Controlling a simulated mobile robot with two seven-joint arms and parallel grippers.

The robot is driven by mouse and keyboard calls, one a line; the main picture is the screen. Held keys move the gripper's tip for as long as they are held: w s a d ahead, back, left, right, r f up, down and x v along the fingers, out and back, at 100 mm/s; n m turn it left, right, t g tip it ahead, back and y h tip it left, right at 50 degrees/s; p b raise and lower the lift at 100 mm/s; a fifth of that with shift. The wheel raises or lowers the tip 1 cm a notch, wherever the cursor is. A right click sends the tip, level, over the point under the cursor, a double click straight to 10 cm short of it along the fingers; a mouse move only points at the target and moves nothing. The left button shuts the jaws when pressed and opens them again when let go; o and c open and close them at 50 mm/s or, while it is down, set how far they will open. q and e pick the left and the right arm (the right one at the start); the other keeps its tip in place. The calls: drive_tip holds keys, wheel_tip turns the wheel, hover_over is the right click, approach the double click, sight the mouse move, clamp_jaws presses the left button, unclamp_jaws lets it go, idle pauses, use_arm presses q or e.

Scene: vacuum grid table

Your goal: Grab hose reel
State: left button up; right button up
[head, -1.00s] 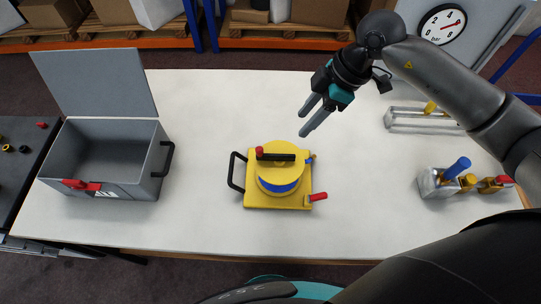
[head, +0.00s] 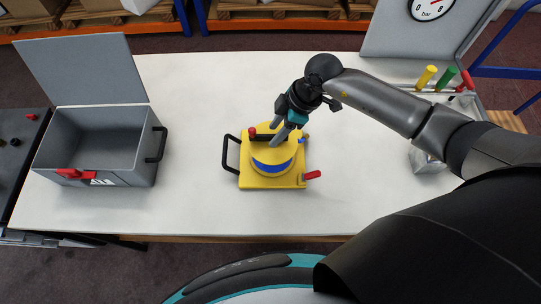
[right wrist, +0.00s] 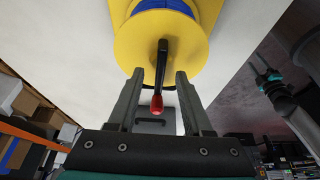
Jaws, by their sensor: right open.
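The hose reel (head: 272,182) is yellow with a band of blue hose around its drum. It sits upright on the white table, and its drum also shows in the right wrist view (right wrist: 185,45). A black crank bar (right wrist: 162,62) with a red knob (right wrist: 157,104) lies across its top. My right gripper (head: 278,140) is over the top of the reel, open. In the right wrist view its two fingers (right wrist: 159,78) stand on either side of the crank bar. I cannot tell whether they touch it.
An open grey case (head: 95,140) stands at the left of the table (head: 190,210). A black carry handle (head: 230,152) and a red lever (head: 312,175) stick out from the reel. Yellow, green and red handled items (head: 447,78) stand at the right, behind my arm.

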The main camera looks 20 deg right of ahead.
drive_tip(key=shift+x, duration=1.15)
clamp_jaws()
idle(0.5)
drive_tip(key=shift+w+r, duration=0.1)
drive_tip(key=shift+r, duration=0.05)
